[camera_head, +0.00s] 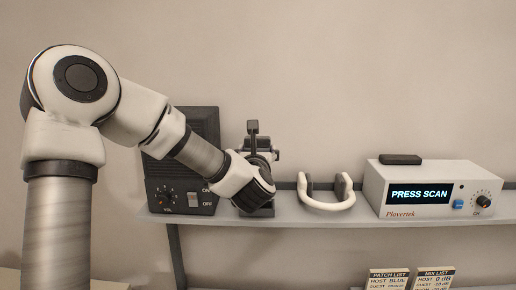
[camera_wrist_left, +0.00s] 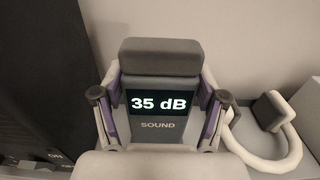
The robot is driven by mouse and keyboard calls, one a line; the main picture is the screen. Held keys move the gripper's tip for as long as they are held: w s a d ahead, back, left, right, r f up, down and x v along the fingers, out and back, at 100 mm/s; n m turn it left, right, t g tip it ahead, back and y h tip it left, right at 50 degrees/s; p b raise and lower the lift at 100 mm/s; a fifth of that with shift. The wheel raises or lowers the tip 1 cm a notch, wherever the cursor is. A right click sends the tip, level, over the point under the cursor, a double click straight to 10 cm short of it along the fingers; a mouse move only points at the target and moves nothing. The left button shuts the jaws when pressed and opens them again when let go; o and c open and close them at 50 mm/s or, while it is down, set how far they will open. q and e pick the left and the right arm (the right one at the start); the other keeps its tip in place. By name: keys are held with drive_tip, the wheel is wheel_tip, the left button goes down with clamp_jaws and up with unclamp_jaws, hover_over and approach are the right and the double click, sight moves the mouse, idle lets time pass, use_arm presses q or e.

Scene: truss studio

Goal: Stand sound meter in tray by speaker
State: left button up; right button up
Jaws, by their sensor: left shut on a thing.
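The sound meter (camera_wrist_left: 157,125) is a dark grey unit with a foam-like top and a screen reading "35 dB". My left gripper (camera_wrist_left: 160,105) is shut on it, a finger at each side, in the left wrist view. In the head view my left gripper (camera_head: 261,152) is at the shelf, right of the speaker (camera_head: 199,125), and the meter's dark top (camera_head: 252,127) shows above it. The meter looks upright. My wrist hides most of it and its bottom, so I cannot tell if it touches the tray. A small dark base, possibly the tray, shows beneath my wrist.
White headphones (camera_head: 328,204) lie on the shelf (camera_head: 300,217) right of my gripper. A white box reading "PRESS SCAN" (camera_head: 412,209) stands farther right, with a dark block (camera_head: 400,159) on top. Two list cards (camera_head: 389,279) stand lower down.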

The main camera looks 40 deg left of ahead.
use_arm(q)
drive_tip(key=shift+s+d+f+b, duration=0.25)
drive_tip(key=shift+s+d, duration=0.2)
drive_tip(key=shift+s+d+f+b, duration=0.2)
drive_tip(key=shift+s+d+f, duration=0.05)
drive_tip(key=shift+s+d, duration=0.2)
drive_tip(key=f, duration=0.1)
drive_tip(key=w+a+f, duration=0.1)
drive_tip(key=f+b, duration=0.1)
drive_tip(key=f, duration=0.1)
drive_tip(key=shift+w+a, duration=0.3)
drive_tip(key=shift+s+d+r, duration=0.3)
drive_tip(key=shift+s, duration=0.05)
drive_tip(key=shift+f, duration=0.1)
use_arm(e)
drive_tip(key=shift+s+d+f, duration=0.1)
drive_tip(key=shift+s+f, duration=0.1)
drive_tip(key=shift+f, duration=0.35)
drive_tip(key=shift+s+d+f, duration=0.1)
drive_tip(key=shift+s+f, duration=0.05)
drive_tip(key=shift+f, duration=0.4)
use_arm(q)
drive_tip(key=shift+w+a, duration=0.1)
drive_tip(key=shift+w, duration=0.05)
drive_tip(key=shift+b, duration=0.4)
use_arm(e)
drive_tip(key=shift+f, duration=0.55)
